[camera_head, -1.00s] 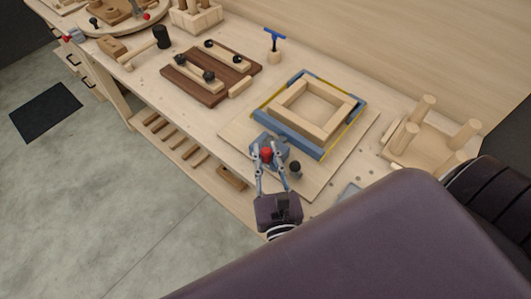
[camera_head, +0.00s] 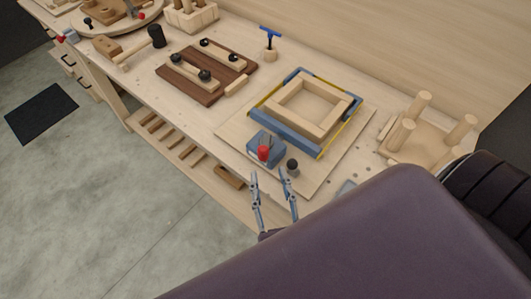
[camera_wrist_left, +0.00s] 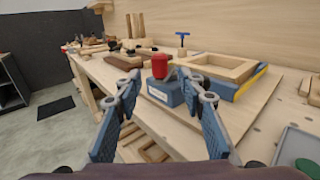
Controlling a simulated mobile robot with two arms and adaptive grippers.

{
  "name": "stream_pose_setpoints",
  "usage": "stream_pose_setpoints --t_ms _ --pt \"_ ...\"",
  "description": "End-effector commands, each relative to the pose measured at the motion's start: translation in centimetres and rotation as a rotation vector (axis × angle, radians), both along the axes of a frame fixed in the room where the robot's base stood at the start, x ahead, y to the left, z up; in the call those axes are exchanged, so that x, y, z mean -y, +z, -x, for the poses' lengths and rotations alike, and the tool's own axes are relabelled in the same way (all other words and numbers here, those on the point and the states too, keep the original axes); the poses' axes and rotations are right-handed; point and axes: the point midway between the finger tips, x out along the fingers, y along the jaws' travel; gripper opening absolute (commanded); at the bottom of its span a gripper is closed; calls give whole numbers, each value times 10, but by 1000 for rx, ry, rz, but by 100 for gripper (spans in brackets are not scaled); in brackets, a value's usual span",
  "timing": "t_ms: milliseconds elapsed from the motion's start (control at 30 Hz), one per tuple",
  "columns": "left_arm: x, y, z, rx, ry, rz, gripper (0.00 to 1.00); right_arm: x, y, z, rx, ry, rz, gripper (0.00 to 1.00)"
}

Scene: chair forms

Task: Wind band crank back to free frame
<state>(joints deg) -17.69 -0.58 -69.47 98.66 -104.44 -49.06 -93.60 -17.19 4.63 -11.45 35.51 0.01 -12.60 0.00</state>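A wooden frame (camera_head: 291,125) lies flat on a light board, with blue jaws and a yellow band (camera_head: 335,143) around it. The band's blue crank housing (camera_head: 258,146) sits at the frame's near corner. A red knob (camera_head: 264,153) stands on the housing. In the left wrist view the red knob (camera_wrist_left: 162,65) shows above the blue housing (camera_wrist_left: 160,92), beyond my fingertips. My left gripper (camera_head: 270,174) is open and empty, just short of the housing at the bench's front edge. It also shows open in the wrist view (camera_wrist_left: 165,88). My right gripper is not in view.
A dark round knob (camera_head: 292,166) stands right of the housing. An upturned wooden stool form (camera_head: 425,135) is at the right. Dark boards with clamps (camera_head: 207,75), a mallet (camera_head: 156,38) and a blue-handled tool (camera_head: 271,42) stand further left and back.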

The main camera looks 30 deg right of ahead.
Motion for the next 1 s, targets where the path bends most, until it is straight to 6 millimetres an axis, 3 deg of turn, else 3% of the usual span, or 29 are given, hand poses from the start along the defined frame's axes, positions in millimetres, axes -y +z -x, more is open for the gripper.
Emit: stream_pose_setpoints --t_ms 100,233,567,667,767,867,933,1000 --pt "-7 0 21 -1 -1 1 37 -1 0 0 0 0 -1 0" --pt "-11 0 34 0 -1 0 37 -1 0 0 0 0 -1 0" --pt "-13 1 39 1 0 1 37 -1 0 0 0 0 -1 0" --pt "-14 0 37 -1 0 6 29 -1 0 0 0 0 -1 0" --pt "-20 -7 17 -28 -4 61 18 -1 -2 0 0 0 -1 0" --pt "-35 -15 -29 -93 -16 211 7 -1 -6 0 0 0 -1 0" --pt "-49 -13 -70 -148 -33 371 0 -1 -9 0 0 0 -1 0" --pt "-41 0 -98 -150 -136 454 0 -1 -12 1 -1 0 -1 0"
